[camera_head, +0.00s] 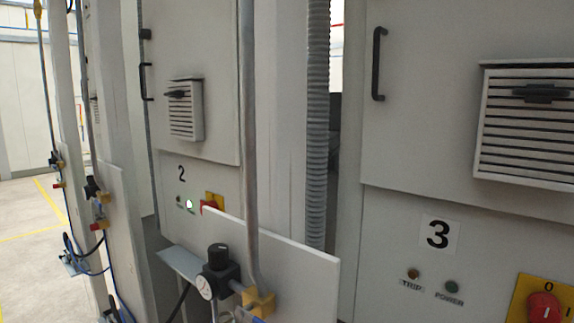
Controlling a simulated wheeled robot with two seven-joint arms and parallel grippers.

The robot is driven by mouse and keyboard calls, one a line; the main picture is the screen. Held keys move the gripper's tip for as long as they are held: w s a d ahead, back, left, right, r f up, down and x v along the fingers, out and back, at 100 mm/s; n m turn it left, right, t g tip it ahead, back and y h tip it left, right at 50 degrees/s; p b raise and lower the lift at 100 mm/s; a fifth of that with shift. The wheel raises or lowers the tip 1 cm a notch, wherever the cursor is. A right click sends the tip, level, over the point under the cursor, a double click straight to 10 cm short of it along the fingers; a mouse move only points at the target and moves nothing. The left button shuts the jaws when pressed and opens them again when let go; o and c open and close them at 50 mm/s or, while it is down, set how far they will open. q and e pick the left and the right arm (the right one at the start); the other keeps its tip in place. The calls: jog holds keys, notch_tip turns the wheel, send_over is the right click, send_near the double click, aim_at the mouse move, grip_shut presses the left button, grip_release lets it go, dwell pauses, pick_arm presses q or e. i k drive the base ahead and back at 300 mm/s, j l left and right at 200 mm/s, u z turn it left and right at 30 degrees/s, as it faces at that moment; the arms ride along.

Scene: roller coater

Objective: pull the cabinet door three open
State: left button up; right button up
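Cabinet three (411,215) stands at the right of the head view, marked by a label with the number 3 (438,235). Its door (425,130) looks shut, with its lower edge above the label. A black vertical handle (379,64) is fixed near the door's left edge. A louvred vent (525,125) sits on the door's right part. Neither of my grippers is in the head view.
Cabinet two (205,50) stands further left with its own handle (146,82). A metal pipe (249,130), a ribbed hose (317,130), a white panel (290,262) and a pressure regulator (219,265) stand in front. Floor shows at far left.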

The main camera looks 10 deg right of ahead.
aim_at(426, 61)
jog(key=z, duration=1.65)
